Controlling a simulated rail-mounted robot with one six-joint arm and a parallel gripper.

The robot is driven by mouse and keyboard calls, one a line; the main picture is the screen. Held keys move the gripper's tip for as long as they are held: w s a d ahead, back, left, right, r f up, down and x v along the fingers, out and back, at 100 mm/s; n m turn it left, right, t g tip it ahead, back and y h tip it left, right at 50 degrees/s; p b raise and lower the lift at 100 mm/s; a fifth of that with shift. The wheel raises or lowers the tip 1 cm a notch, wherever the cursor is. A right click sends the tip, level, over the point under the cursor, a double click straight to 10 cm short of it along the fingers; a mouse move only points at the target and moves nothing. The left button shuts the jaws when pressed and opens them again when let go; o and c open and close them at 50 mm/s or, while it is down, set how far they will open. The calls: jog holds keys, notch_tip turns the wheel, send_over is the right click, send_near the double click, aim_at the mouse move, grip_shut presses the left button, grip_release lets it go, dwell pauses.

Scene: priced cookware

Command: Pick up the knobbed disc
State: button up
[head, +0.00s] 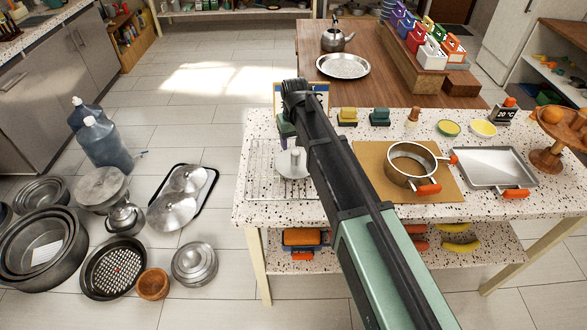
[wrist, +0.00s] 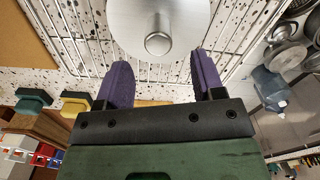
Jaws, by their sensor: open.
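The knobbed disc (head: 293,163) is a pale grey metal round with an upright knob. It lies on a wire rack (head: 256,182) at the left of the speckled table. In the wrist view the disc (wrist: 185,22) is at the top centre, its knob (wrist: 158,43) facing the camera. My gripper (wrist: 161,65) has two purple fingers spread apart, one to each side of the knob in the picture, with nothing between them. The fingertips appear apart from the disc.
A pot (head: 412,164) with orange handles stands on a brown board (head: 372,180) right of my arm. A metal tray (head: 495,167) lies farther right. Sponges (head: 347,117) line the table's back edge. Several pans and lids cover the floor at left, including a dark pan (head: 113,268).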

aim_at(296, 152)
jog(key=shift+f, duration=0.45)
notch_tip(296, 152, down, 6)
jog(key=b, duration=0.5)
jog(key=shift+d+r, duration=0.1)
jog(key=shift+r, duration=0.15)
jog(key=shift+s+r, duration=0.1)
jog(key=shift+r, duration=0.15)
grip_shut()
jog(key=shift+r, duration=0.1)
